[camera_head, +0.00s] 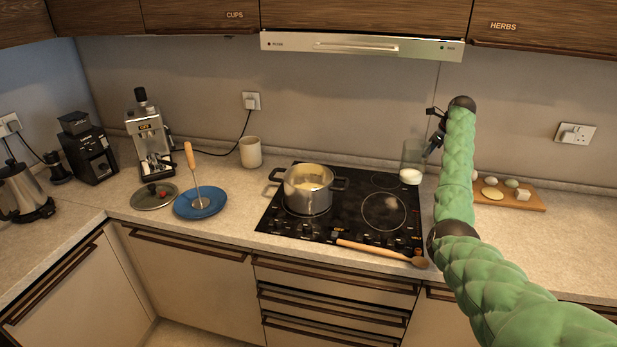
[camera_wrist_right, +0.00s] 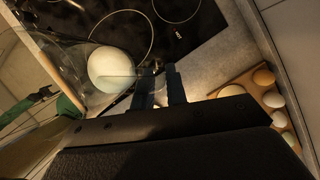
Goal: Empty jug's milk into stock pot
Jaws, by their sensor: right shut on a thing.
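The clear glass jug (camera_head: 412,156) has white milk at its bottom and shows near the hob's back right corner. My right gripper (camera_head: 434,147) is shut on the jug at its right side. The jug looks roughly upright; I cannot tell if it is clear of the surface. In the right wrist view the milk (camera_wrist_right: 112,68) is a pale round patch in the jug, beside the right gripper's fingers (camera_wrist_right: 158,88). The steel stock pot (camera_head: 308,195) stands on the hob's left side, open, with something pale yellowish inside.
The black hob (camera_head: 345,225) has a wooden spoon (camera_head: 382,251) along its front edge. A wooden board (camera_head: 520,198) with eggs lies right. A beige mug (camera_head: 250,152), a blue plate (camera_head: 200,203) and a glass lid (camera_head: 154,195) stand left of the pot. The hood (camera_head: 360,47) hangs above.

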